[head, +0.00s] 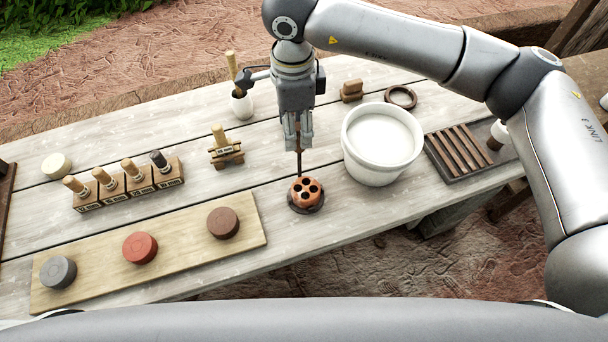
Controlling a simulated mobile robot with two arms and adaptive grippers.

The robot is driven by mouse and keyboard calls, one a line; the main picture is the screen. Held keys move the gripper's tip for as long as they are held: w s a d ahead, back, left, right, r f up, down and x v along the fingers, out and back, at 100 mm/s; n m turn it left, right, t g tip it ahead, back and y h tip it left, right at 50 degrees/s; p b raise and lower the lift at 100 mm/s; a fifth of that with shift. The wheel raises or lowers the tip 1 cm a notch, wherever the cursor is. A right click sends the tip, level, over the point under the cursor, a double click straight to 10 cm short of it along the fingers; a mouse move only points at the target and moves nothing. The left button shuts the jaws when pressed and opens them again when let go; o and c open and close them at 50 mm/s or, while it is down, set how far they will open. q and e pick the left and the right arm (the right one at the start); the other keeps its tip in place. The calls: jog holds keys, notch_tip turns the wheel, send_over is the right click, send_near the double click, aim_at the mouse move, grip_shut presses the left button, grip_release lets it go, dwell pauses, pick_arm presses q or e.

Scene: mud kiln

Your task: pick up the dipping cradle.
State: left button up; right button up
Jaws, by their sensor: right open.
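The dipping cradle (306,194) appears to be the round copper-coloured holder with several holes in its top. It stands upright on a dark round base on the table, left of the white bucket, and a thin dark rod rises from it. My right gripper (298,146) points down from above, with its open fingers at the upper part of the rod. The rod appears to lie between the fingers, but I cannot tell whether they touch it. My left gripper is not in view.
A white bucket (348,162) of pale liquid stands close on the right, with a slatted rack (446,165) beyond it. A board (185,241) with three discs lies front left. Stamps in blocks (140,183) and a small wooden stand (226,155) are further left.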

aim_at(299, 138)
jog(key=shift+d+f+p, duration=0.15)
jog(key=shift+f+p, duration=0.15)
jog(key=shift+f, duration=0.1)
jog(key=f+p, duration=0.1)
jog(key=f, duration=0.2)
jog(key=shift+w+d+f+p, duration=0.2)
jog(key=shift+f+p, duration=0.05)
jog(key=shift+p, duration=0.1)
jog(key=shift+f, duration=0.45)
jog(key=shift+r, duration=0.1)
grip_shut()
jog(key=shift+w+r, duration=0.1)
jog(key=shift+r, duration=0.05)
